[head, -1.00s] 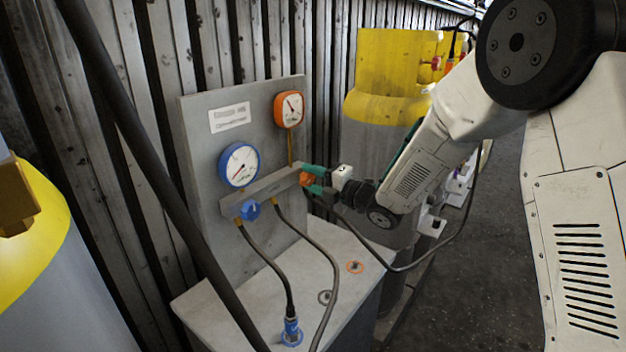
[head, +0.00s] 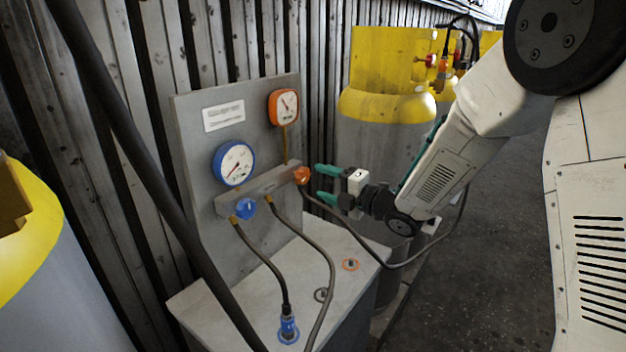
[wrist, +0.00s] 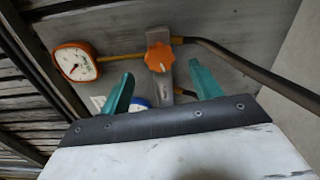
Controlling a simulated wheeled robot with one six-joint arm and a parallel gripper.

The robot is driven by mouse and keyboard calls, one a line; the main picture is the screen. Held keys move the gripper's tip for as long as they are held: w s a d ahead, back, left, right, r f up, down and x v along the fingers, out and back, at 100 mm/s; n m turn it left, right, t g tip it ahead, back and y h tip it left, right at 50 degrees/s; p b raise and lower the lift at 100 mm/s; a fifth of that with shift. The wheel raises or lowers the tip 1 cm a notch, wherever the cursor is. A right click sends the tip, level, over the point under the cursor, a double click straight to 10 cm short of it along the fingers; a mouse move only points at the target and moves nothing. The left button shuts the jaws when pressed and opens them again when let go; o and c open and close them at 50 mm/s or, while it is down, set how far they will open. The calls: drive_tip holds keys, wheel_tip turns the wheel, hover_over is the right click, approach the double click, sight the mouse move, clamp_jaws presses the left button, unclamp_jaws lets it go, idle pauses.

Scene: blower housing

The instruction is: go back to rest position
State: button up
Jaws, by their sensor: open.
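My gripper (head: 322,184) is open and empty, its two green fingers just right of the orange knob (head: 301,175) in the head view. In the wrist view the orange knob (wrist: 159,57) lies ahead, between and beyond the fingertips of my gripper (wrist: 160,85), with a visible gap. The knob sits on the end of a grey manifold bar (head: 262,190) on an upright grey panel (head: 200,120). A blue knob (head: 245,208) is on the bar's other end.
A blue-rimmed gauge (head: 234,163) and an orange-rimmed gauge (head: 284,107) are on the panel. Dark hoses (head: 332,280) hang from the bar over the grey bench top (head: 250,305). Yellow-topped cylinders (head: 385,105) stand behind my arm. Open floor (head: 490,220) lies to the right.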

drive_tip(key=shift+v, duration=1.15)
drive_tip(key=d+f+m+h, duration=0.7)
drive_tip(key=f+m+h, duration=0.1)
drive_tip(key=f+m, duration=0.1)
drive_tip(key=s+d+r+m+g+h, duration=0.1)
drive_tip(key=s+d+m+g+h, duration=0.3)
drive_tip(key=s+d+m+h, duration=0.45)
drive_tip(key=s+d+r+m+g, duration=0.1)
drive_tip(key=s+r+m, duration=0.3)
drive_tip(key=s, duration=0.6)
drive_tip(key=s+d+r+m+g+y, duration=0.1)
drive_tip(key=s+r+m, duration=0.3)
drive_tip(key=s, duration=0.6)
drive_tip(key=s+d+r+m+g+y, duration=0.1)
drive_tip(key=s+d+r+m+g, duration=0.2)
drive_tip(key=s+r, duration=0.3)
drive_tip(key=s+m, duration=0.1)
drive_tip(key=s, duration=0.3)
drive_tip(key=shift+s+g, duration=0.3)
drive_tip(key=shift+s, duration=0.1)
